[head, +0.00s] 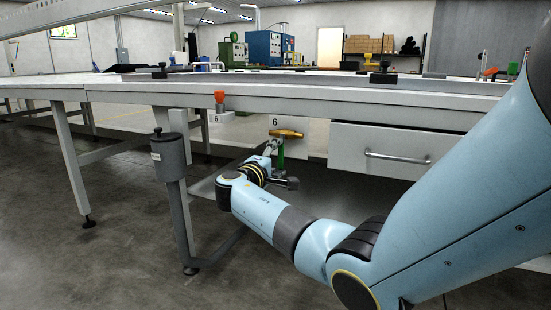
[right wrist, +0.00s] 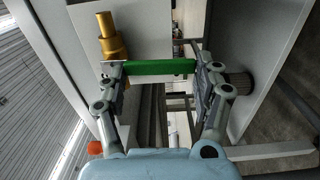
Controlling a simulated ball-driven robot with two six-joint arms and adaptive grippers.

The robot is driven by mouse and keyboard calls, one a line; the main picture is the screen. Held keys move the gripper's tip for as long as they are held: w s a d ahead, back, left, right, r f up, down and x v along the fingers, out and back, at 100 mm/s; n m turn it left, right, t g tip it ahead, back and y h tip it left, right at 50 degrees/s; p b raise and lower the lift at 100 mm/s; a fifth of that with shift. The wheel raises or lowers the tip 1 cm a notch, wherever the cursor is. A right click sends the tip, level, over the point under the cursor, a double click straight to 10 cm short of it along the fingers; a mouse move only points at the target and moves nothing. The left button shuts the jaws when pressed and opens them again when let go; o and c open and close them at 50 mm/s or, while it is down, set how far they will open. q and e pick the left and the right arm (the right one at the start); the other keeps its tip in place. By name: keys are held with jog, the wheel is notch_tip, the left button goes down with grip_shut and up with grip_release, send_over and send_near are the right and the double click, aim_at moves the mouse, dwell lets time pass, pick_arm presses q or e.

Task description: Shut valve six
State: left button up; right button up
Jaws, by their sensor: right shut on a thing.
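Valve six has a brass body (head: 286,133) mounted under the table edge, by a "6" label, in the head view. Its green lever (head: 281,154) hangs down from the body. In the right wrist view the brass body (right wrist: 108,38) is at upper left and the green lever (right wrist: 158,67) spans across between the fingers. My right gripper (head: 274,147) is at the lever, with a finger at each end of the green part (right wrist: 158,76); it is shut on the lever. The head view partly hides the fingers behind my wrist. My left gripper is not in view.
A drawer (head: 382,150) with a metal handle is right of the valve under the table. A grey canister (head: 168,157) stands at the left table leg. An orange knob (head: 219,96) sits on the table's front edge. The floor (head: 120,240) at left is clear.

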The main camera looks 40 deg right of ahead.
jog(key=o, duration=1.8)
jog(key=shift+a, duration=0.1)
jog(key=v, duration=1.2)
jog(key=shift+f, duration=0.1)
